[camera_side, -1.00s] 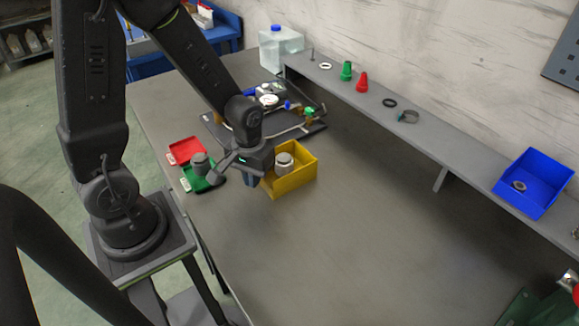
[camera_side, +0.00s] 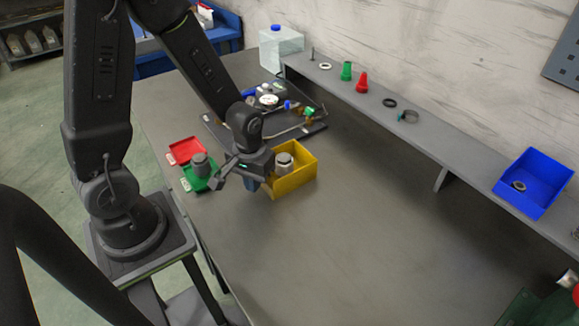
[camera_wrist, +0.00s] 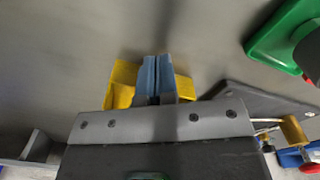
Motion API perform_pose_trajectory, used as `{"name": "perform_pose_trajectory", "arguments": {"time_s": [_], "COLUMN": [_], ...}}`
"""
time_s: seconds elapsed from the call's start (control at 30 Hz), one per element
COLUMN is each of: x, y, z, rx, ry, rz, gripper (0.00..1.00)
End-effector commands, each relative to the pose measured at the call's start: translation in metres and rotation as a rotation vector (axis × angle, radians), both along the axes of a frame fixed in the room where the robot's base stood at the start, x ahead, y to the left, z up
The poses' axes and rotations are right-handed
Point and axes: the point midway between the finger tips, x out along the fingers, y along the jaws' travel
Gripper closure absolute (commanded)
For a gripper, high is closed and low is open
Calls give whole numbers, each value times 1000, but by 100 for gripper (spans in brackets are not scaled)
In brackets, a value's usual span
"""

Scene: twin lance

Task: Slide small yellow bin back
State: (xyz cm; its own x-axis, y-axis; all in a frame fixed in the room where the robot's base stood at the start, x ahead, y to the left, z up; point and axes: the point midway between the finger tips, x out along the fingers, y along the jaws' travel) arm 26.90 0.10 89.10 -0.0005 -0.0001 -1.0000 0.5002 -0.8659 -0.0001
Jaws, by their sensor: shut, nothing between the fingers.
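The small yellow bin (camera_side: 293,180) stands on the grey table in the side view, with a grey cylindrical part (camera_side: 284,163) inside it. In the wrist view the yellow bin (camera_wrist: 122,84) shows on both sides of the fingers, partly hidden by them and by my gripper's body. My gripper (camera_side: 250,185) is at the bin's left side, pointing down, its fingers low by the bin wall. In the wrist view the blue-grey fingers (camera_wrist: 156,75) are together with nothing between them. I cannot tell whether they touch the bin.
A red tray (camera_side: 187,151) and a green tray (camera_side: 193,178) with a grey part lie left of my gripper. A dark board (camera_side: 312,129) with small items lies behind the bin. A shelf (camera_side: 435,148) runs along the wall. The table right of the bin is clear.

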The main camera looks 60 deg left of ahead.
Motion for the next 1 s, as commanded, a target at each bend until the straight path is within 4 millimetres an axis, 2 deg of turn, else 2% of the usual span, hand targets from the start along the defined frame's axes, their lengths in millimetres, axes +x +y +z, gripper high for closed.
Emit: {"name": "perform_pose_trajectory", "arguments": {"time_s": [1.0], "x": [0], "y": [0], "z": [-17], "rx": [-1], "ry": [1], "rz": [0], "gripper": [100]}}
